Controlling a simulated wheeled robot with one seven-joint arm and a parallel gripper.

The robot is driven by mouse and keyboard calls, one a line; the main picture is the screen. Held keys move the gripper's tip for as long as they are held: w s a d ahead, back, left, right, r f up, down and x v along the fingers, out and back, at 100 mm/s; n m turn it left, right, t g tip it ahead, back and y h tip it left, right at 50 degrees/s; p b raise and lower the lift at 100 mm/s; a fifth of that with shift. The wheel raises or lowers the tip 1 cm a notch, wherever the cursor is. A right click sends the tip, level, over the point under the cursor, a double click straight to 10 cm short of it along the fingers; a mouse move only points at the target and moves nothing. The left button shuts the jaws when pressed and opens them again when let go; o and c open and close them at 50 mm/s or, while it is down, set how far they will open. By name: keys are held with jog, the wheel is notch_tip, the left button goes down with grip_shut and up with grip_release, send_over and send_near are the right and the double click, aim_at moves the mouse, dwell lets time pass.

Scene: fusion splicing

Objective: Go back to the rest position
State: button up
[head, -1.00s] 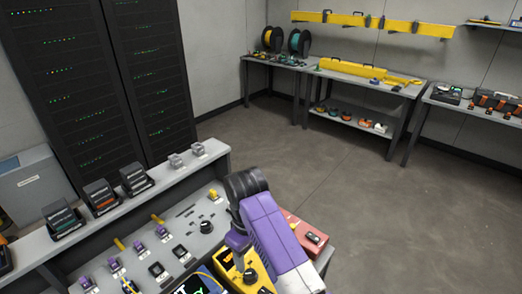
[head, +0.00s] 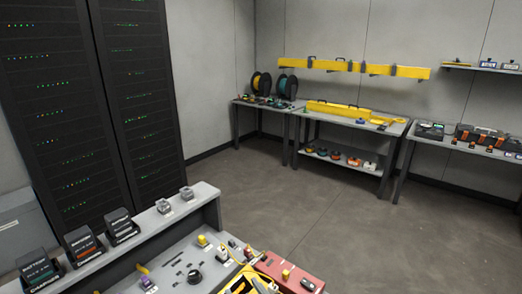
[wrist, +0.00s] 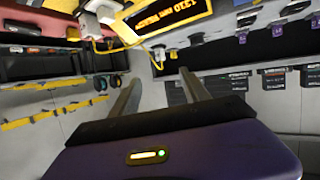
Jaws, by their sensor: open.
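My gripper (wrist: 160,90) shows in the wrist view with its two fingers apart and nothing between them. Its purple housing fills the bottom of that view, with a small green light on it. The wrist view is turned over, so the bench gear hangs at its top. A yellow device with a lit orange display (wrist: 165,18) and a yellow cable lies beyond the fingers, apart from them. In the head view my arm and gripper are out of sight. Part of the yellow device (head: 246,283) shows at the bottom edge there.
A grey work bench (head: 165,258) with small tools and a red case (head: 290,272) is at the bottom. Black charger units (head: 80,243) stand on its shelf. Dark server racks (head: 135,90) rise behind. The floor (head: 300,215) towards the back tables is clear.

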jog(key=s+d+r+m+h+b, duration=0.1)
jog(key=s+d+m+h, duration=0.1)
jog(key=s+d, duration=0.6)
jog(key=s+d+r+m+t+h+b, duration=0.1)
jog(key=s+d, duration=0.7)
jog(key=s, duration=1.2)
jog(key=s+d+r+m+t+h, duration=0.1)
jog(key=s+d+m+h, duration=0.1)
jog(key=s+d, duration=0.6)
jog(key=s, duration=0.6)
jog(key=shift+s+m+h+b, duration=0.3)
jog(key=shift+s+h+b, duration=0.05)
jog(key=shift+h+b, duration=0.05)
